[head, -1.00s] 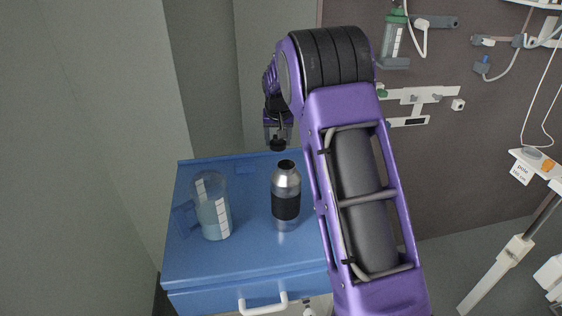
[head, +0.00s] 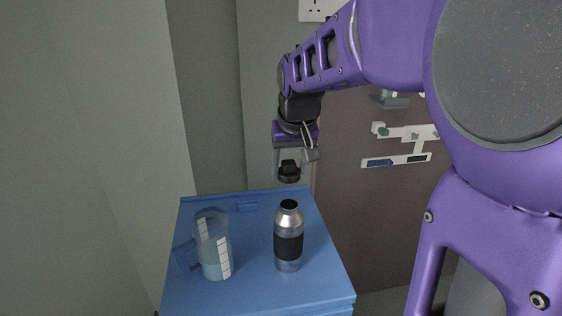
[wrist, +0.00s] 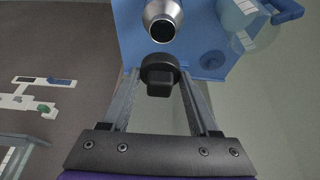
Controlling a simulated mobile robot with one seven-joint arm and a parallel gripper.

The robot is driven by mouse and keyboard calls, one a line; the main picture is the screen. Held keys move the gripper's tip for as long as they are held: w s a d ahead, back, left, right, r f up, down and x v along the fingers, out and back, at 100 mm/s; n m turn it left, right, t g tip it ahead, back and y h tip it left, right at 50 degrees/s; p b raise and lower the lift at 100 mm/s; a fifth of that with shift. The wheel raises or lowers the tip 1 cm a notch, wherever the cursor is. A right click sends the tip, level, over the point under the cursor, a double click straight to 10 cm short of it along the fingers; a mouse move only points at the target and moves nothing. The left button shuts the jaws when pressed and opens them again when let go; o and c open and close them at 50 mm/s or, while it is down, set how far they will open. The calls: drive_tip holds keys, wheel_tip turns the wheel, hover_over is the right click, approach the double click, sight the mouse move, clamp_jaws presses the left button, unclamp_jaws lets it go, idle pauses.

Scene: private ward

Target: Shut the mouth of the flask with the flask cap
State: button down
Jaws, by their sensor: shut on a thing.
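The flask (head: 288,238) stands upright on the blue cabinet top, a silver bottle with a black band and a dark open mouth. In the wrist view the flask (wrist: 160,14) shows at the top, its mouth facing the camera. My gripper (head: 289,168) is shut on the black flask cap (head: 289,176), above and behind the flask in the head view. In the wrist view the cap (wrist: 160,72) sits between the fingertips, apart from the flask's mouth and just below it in the picture.
A clear jug (head: 213,245) with a blue handle and some liquid stands left of the flask on the blue cabinet (head: 255,287). A wall lies behind the cabinet, with a rail (head: 396,160) at right. The cabinet's front middle is bare.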

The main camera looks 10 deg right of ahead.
drive_tip(key=shift+s+r, duration=0.2)
drive_tip(key=shift+s, duration=0.35)
drive_tip(key=b, duration=0.4)
hover_over(289, 208)
drive_tip(key=s, duration=0.1)
drive_tip(key=shift+s+f, duration=0.1)
drive_tip(key=shift+f, duration=2.7)
drive_tip(key=shift+f+b, duration=0.85)
drive_tip(key=shift+f, duration=0.05)
drive_tip(key=shift+s+f, duration=0.15)
drive_tip(key=shift+f, duration=0.25)
